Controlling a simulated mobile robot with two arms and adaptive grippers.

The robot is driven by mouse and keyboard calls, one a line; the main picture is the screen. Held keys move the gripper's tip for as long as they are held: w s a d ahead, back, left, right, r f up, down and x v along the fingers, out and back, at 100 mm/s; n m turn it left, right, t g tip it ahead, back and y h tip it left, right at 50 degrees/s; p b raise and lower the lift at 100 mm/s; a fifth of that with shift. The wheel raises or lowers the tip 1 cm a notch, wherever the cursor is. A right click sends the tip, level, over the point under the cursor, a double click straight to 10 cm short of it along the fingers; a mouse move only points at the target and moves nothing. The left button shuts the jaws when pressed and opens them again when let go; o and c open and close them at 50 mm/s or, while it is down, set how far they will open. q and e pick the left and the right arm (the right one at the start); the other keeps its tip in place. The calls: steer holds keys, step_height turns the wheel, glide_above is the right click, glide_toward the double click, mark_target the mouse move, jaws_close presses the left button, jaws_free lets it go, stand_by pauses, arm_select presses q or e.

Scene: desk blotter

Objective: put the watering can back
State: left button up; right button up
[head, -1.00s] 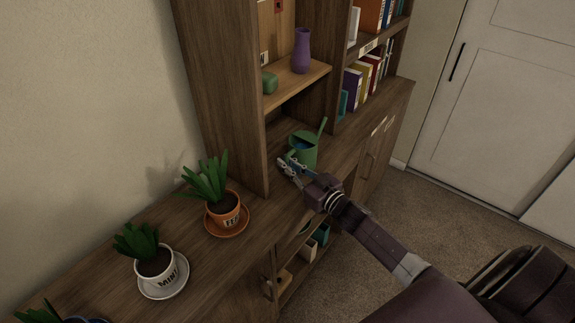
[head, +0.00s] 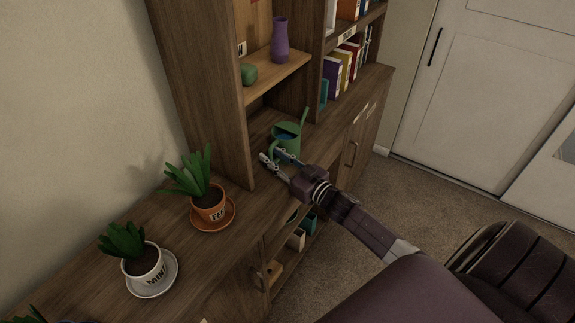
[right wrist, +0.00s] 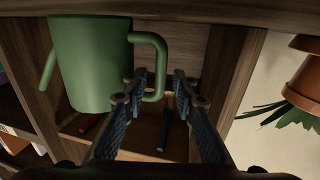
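The green watering can (head: 288,143) stands upright on the cabinet top, in the open bay under the shelf with the purple vase. In the right wrist view the can (right wrist: 90,62) shows large at the upper left. Its handle (right wrist: 161,60) reaches toward the open fingers (right wrist: 163,88), close to the left one. I cannot tell whether they touch. My left gripper is not in view.
A purple vase (head: 280,42) and a small green object (head: 249,74) stand on the shelf above. An upright panel (head: 205,100) bounds the bay on the left. Potted plants in an orange pot (head: 209,209) and a white pot (head: 144,265) stand on the cabinet top nearer me.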

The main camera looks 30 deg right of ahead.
steer(key=s+d, duration=0.2)
steer(key=s, duration=0.9)
